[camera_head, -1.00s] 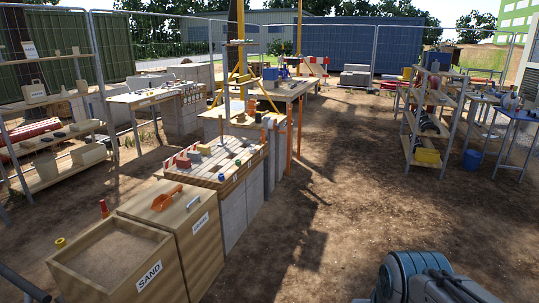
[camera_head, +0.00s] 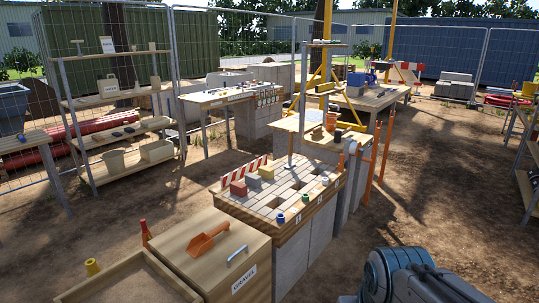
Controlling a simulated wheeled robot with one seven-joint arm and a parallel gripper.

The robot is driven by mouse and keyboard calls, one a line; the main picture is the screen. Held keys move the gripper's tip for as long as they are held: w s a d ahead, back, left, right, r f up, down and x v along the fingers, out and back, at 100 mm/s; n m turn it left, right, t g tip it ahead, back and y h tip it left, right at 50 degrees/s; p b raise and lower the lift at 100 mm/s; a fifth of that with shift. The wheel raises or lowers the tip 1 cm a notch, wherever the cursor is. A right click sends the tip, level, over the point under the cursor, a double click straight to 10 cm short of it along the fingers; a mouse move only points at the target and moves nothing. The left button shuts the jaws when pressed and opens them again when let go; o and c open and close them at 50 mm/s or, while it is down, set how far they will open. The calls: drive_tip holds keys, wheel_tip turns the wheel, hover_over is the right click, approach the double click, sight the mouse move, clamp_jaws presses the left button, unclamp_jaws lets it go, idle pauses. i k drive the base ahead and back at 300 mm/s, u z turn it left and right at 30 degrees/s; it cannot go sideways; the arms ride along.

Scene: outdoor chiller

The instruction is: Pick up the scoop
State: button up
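The orange scoop (camera_head: 207,240) lies on the closed wooden lid of the gravel box (camera_head: 184,225), at the lower middle of the view. Its handle points up and to the right, beside a grey metal handle (camera_head: 238,256) on the same lid. Part of my arm (camera_head: 405,277) shows at the bottom right, well apart from the scoop. My gripper's fingers are not visible in this view.
An open box (camera_head: 128,283) stands left of the gravel box. Behind is a tiled bench (camera_head: 262,197) with blocks and a striped barrier. Wooden shelves (camera_head: 118,137) stand at the left. Bare dirt ground (camera_head: 420,215) is clear on the right.

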sight(199, 245)
drive_tip(key=u, duration=0.15)
drive_tip(key=i, duration=0.95)
drive_tip(key=u, duration=0.15)
